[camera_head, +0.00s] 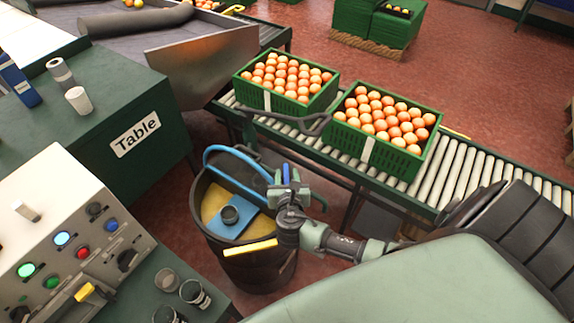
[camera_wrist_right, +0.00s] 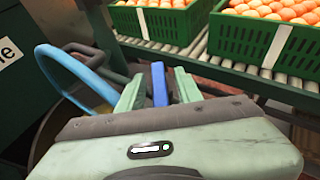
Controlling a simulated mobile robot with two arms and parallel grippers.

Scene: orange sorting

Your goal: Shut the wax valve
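The wax drum (camera_head: 262,270) is a dark barrel with yellowish wax (camera_head: 214,199) inside. A blue hose (camera_head: 240,152) arches over it; the hose also shows in the right wrist view (camera_wrist_right: 65,72). A blue upright lever (camera_head: 286,172), seemingly the wax valve handle, stands at the drum's right rim. My right gripper (camera_head: 287,188) is at this lever. In the right wrist view, the lever (camera_wrist_right: 159,84) stands between the two pale green fingers (camera_wrist_right: 158,90), with a gap on each side. The lever's base is hidden by the gripper. My left gripper is out of view.
Green crates of oranges (camera_head: 325,139) stand on the roller conveyor (camera_head: 465,170) behind. A green table (camera_head: 170,115) and a control panel (camera_head: 120,240) stand at left.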

